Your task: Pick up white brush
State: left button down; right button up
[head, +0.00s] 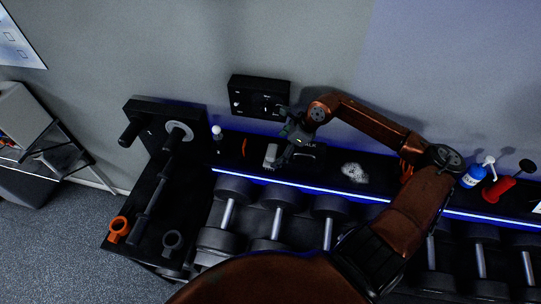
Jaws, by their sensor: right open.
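A small white, block-like object (270,154), which looks like the white brush, lies on the black shelf (330,170) above the dumbbells. My right gripper (287,140) is just above and to the right of it in the picture, with its fingers open. The fingers are close to the object, but I cannot tell whether they touch it. Part of the shelf behind the gripper is hidden. My left gripper is not in view.
A white crumpled or powdery patch (355,172) lies to the right. A blue bottle (473,177) and a red object (498,189) stand farther right. Dumbbells (276,219) sit below; a black wall box (259,96) is behind.

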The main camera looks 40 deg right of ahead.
aim_at(276, 151)
jog(key=p+x, duration=0.1)
jog(key=x, duration=0.3)
jog(key=shift+a, duration=0.1)
jog(key=shift+w+f, duration=0.1)
jog(key=c, duration=1.1)
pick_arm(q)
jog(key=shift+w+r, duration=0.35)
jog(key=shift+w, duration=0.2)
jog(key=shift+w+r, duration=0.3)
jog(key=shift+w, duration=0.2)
pick_arm(e)
jog(key=shift+c, duration=1)
